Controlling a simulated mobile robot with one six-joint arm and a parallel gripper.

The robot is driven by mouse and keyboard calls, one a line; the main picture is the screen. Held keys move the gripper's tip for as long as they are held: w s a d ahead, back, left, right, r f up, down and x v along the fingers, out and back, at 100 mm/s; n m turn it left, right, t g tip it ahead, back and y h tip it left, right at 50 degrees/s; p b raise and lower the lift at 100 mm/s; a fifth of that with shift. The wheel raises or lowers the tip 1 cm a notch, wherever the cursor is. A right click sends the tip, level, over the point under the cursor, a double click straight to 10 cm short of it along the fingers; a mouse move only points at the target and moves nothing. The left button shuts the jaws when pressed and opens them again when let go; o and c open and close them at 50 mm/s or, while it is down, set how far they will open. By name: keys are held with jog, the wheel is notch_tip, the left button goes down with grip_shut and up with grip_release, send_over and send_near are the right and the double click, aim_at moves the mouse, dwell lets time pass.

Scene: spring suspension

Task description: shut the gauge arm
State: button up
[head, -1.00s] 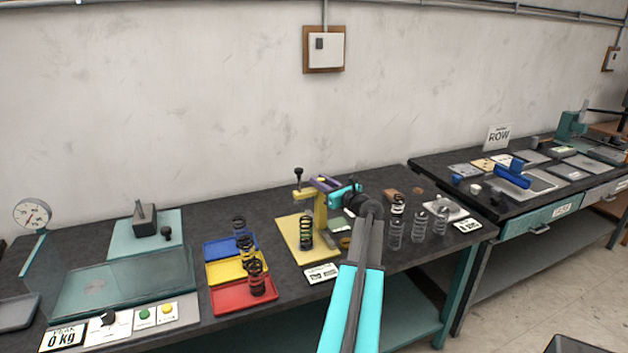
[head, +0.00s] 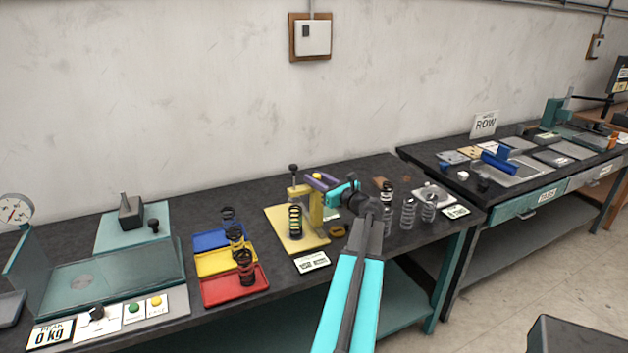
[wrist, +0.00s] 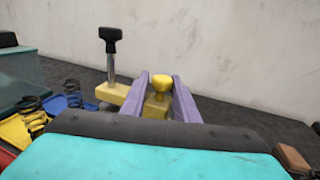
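The yellow gauge stand (head: 315,209) stands on a yellow base plate on the dark bench, with a coil spring upright on the plate. A black-knobbed pin (head: 293,172) rises at its left. The wrist view shows this pin (wrist: 110,50) upright on a yellow block (wrist: 112,92), and a round yellow knob (wrist: 161,83), apparently part of the gauge arm, to its right. My gripper (head: 314,181) is at the top of the stand. In the wrist view its purple fingers (wrist: 160,92) are apart, one on each side of the yellow knob. I cannot tell whether they touch it.
Blue, yellow and red trays (head: 234,285) with dark springs lie to the left. Several loose springs (head: 408,213) stand to the right, near my arm. A teal press plate (head: 110,274) and dial gauge (head: 14,210) are at far left. A second bench stands at right.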

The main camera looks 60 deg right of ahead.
jog(key=shift+o, duration=1.2)
jog(key=shift+s+a+r, duration=0.1)
jog(key=shift+s+a, duration=0.05)
jog(key=b+v, duration=0.3)
jog(key=v, duration=1)
jog(key=shift+s+b, duration=0.3)
jog(key=shift+a, duration=0.15)
